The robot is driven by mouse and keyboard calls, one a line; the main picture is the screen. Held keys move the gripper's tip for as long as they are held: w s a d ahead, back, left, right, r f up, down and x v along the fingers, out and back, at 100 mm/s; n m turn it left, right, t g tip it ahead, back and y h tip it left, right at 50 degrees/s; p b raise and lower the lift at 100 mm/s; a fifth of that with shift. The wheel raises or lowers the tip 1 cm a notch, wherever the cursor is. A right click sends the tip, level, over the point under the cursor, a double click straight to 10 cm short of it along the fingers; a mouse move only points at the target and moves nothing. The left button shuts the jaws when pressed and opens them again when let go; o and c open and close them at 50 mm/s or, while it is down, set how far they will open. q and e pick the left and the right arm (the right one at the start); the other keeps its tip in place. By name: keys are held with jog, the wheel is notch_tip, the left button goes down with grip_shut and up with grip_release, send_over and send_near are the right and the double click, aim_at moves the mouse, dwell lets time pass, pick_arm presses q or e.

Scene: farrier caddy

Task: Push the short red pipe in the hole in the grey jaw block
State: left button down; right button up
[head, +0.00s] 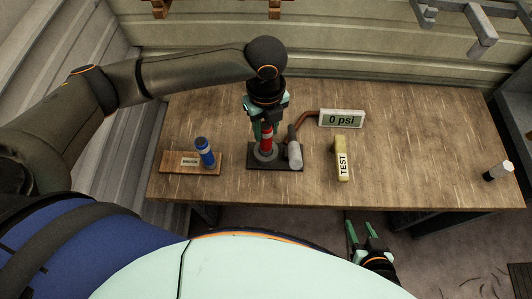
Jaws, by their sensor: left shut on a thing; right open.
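The short red pipe (266,133) stands upright at the grey jaw block (265,152), which sits on a dark base plate on the table. My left gripper (265,118) points down and is shut on the upper part of the pipe. The pipe's lower end is at the top of the block; I cannot tell how deep it sits in the hole. My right gripper (361,232) is open and empty, low in front of the table's front edge, beside no task object.
A grey cylinder (295,155) stands on the base plate (272,167) right of the block. A "0 psi" display (341,118), a yellow TEST block (342,168), a blue cylinder (205,152) on a wooden board (180,169) and a white-and-black cylinder (498,171) are on the table (420,150). Its right part is mostly clear.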

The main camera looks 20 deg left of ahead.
pick_arm(q)
jog(key=shift+f, duration=1.1)
dwell(0.6)
jog(key=shift+c, duration=2.3)
grip_release()
jog(key=shift+r, duration=0.15)
notch_tip(320, 180, up, 12)
jog(key=shift+r, duration=0.15)
